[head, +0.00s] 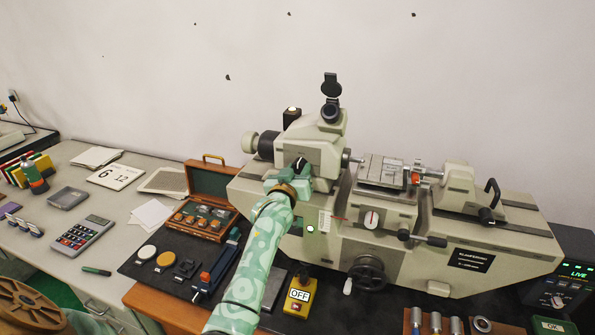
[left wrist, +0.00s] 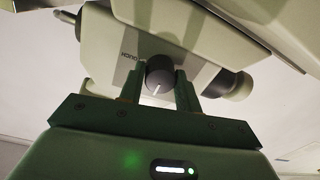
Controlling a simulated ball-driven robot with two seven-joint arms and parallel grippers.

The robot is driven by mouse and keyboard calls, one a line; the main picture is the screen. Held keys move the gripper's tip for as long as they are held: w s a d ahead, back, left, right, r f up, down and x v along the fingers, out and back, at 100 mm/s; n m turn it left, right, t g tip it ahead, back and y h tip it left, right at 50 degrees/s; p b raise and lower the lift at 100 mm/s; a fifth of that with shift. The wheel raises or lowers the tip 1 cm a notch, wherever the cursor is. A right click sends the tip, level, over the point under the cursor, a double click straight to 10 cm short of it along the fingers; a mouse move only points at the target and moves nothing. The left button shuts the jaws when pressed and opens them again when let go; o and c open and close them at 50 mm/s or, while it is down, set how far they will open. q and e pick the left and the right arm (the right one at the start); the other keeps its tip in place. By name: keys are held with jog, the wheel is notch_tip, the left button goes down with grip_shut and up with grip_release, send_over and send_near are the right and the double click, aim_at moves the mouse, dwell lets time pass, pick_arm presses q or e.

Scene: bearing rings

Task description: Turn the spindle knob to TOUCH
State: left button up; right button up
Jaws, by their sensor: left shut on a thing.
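The spindle knob (left wrist: 159,76) is a round dark knob on the pale face of the measuring machine (head: 500,262). In the left wrist view it sits between the two dark green fingers of my left gripper (left wrist: 158,88), which is shut on it. A white pointer line shows on the knob, aimed toward the bottom of that view. Small lettering, partly hidden, is beside the knob on its upper left; I cannot read it fully. In the head view my left gripper (head: 292,180) reaches up to the machine's headstock, at the dark knob (head: 300,164). My right gripper is not in view.
A yellow OFF box (head: 299,297) stands below. An open wooden case (head: 213,180) lies left of my arm. A LIVE display unit (head: 562,290) is at right.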

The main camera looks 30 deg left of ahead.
pick_arm(q)
jog(key=shift+m, duration=0.3)
jog(key=shift+m+p, duration=0.75)
jog(key=shift+m, duration=0.25)
jog(key=shift+m+p, duration=0.3)
jog(key=shift+m, duration=0.6)
jog(key=m, duration=0.4)
jog(key=shift+a+m+p, duration=0.1)
jog(key=shift+m+p, duration=0.2)
jog(key=shift+p, duration=0.05)
jog(key=m, duration=0.4)
jog(key=shift+m, duration=0.3)
jog(key=m, duration=0.4)
jog(key=shift+a+m, duration=0.1)
jog(key=shift+m, duration=0.3)
jog(key=o, duration=1)
jog(key=shift+c, duration=0.2)
